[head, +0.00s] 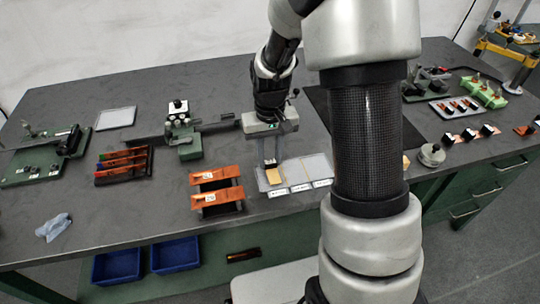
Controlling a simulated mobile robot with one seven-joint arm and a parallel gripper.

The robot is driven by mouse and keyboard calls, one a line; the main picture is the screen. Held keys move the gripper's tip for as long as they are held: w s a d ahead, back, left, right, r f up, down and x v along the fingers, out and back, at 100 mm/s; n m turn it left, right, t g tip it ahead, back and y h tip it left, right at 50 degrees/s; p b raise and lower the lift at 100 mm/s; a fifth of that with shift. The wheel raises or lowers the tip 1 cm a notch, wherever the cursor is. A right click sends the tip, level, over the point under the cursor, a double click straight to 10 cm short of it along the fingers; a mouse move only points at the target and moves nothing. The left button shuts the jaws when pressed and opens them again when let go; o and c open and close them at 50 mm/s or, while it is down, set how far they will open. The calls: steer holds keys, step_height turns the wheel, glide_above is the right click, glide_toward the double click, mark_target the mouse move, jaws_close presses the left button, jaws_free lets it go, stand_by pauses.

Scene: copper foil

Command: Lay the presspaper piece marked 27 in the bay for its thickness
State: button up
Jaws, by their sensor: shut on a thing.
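My gripper (271,164) points down near the middle of the table and is shut on a small tan piece, the presspaper piece (274,176). The piece is over the left part of a pale grey tray (318,163) with white labels along its front edge. I cannot tell whether the piece touches the tray floor. Any mark on it is too small to read, and so are the tray labels. My arm hides the tray's right end.
Left of the tray stand two copper-coloured pieces on dark supports (218,197). Further left are a rack of coloured strips (123,166) and a green-based device (183,142). A crumpled bluish cloth (53,228) lies at the front left. Blue bins (175,254) sit below the table.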

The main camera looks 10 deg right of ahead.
steer(key=shift+f, duration=0.45)
stand_by(0.5)
steer(key=o, duration=0.7)
steer(key=shift+o, duration=0.2)
steer(key=shift+r+p, duration=0.9)
steer(key=shift+r, duration=0.65)
steer(key=o, duration=0.6)
steer(key=shift+c, duration=0.2)
steer(key=shift+r, duration=0.1)
